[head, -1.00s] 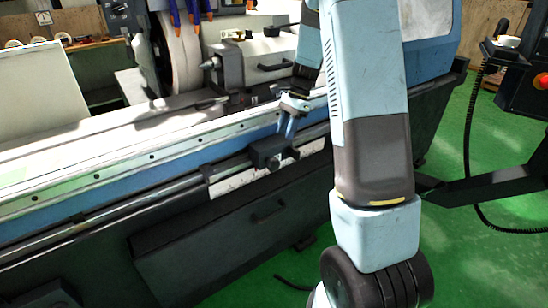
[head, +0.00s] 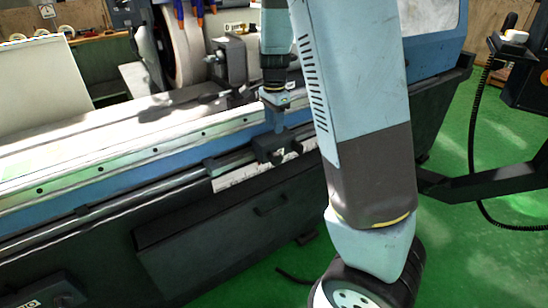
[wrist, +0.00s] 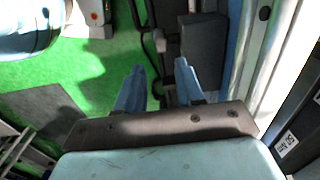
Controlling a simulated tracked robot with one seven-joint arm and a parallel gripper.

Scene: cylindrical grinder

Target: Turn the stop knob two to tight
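My gripper (head: 277,122) points down just above a dark stop block (head: 272,150) on the rail along the machine's front. In the wrist view my gripper (wrist: 160,66) shows two blue fingers spread apart with nothing between them. A dark block (wrist: 203,45) stands beyond the right finger. A small pale knob-like part (wrist: 160,42) shows beyond the gap between the fingertips; I cannot tell for sure that it is stop knob two. In the head view the fingertips overlap the block, and contact cannot be told.
The grinder's front rail (head: 110,207) runs along the bed, with a pale strip (head: 240,180) below the stop block. The grinding wheel (head: 183,45) and a dark headstock part (head: 228,62) stand behind. A black arm with a cable (head: 490,185) is at the right. Green floor is open in front.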

